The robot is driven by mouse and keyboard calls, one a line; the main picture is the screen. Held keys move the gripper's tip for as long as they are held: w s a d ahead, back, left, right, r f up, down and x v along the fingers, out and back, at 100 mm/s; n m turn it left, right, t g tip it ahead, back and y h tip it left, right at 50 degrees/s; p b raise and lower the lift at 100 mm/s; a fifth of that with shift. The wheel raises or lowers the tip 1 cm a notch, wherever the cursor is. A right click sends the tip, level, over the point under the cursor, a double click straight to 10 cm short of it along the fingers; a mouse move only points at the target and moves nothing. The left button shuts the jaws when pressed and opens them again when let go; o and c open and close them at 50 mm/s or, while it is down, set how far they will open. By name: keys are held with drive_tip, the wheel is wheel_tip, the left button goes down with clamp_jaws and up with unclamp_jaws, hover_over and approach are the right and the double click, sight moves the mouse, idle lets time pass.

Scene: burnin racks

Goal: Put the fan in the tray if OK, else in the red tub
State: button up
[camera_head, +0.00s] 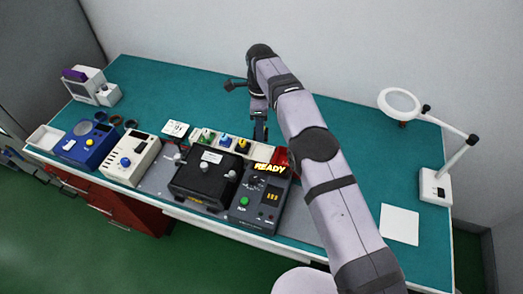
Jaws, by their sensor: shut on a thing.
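My gripper (260,134) points down behind the tester, near the right end of a white holder (222,143). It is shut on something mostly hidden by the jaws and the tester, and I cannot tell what. I cannot make out the fan anywhere. A red thing (282,157), perhaps the red tub, shows partly behind the tester, just right of my gripper. A shallow white tray (45,138) lies at the table's left end; I cannot tell whether it is the task's tray.
A dark tester (256,205) shows "READY" and a green button. Left of it stand a black box (204,180), a cream box (130,159) and a blue box (86,146). A magnifier lamp (400,102) and white sheet (400,224) are right. The teal table's back is mostly clear.

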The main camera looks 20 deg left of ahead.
drive_tip(key=shift+w+f+m+p, duration=0.25)
drive_tip(key=shift+m, duration=0.5)
drive_tip(key=shift+w+f+m+p, duration=0.2)
drive_tip(key=shift+w+f+m, duration=0.05)
drive_tip(key=shift+m, duration=0.5)
wheel_tip(320, 180, down, 6)
drive_tip(key=b, duration=0.6)
drive_tip(key=shift+r, duration=0.25)
drive_tip(key=shift+f, duration=0.2)
drive_tip(key=shift+f+p, duration=0.4)
drive_tip(key=shift+f, duration=1.65)
